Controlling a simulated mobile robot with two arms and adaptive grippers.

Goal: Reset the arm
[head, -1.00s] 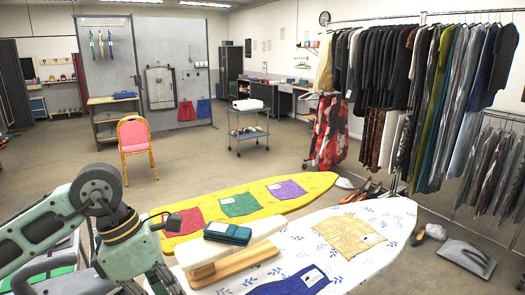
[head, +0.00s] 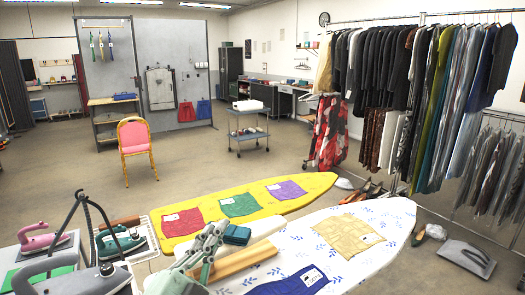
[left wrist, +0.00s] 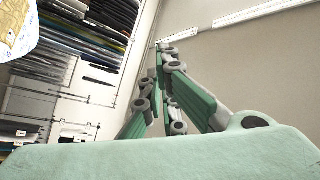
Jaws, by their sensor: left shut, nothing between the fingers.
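My left gripper (head: 215,232) shows at the bottom of the head view, fingers pointing up. It stands in front of the small white sleeve board with a wooden base (head: 250,258) and partly hides it. In the left wrist view my left gripper's green and grey fingers (left wrist: 165,50) come together at the tips, shut with nothing between them. My right gripper is not in view.
A yellow ironing board (head: 318,183) and a white patterned one (head: 395,218) carry flat cloth pieces. Irons, one pink (head: 47,238) and one teal (head: 120,240), stand at lower left. A pink chair (head: 134,140) and a grey cart (head: 248,133) stand beyond. Open floor lies between.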

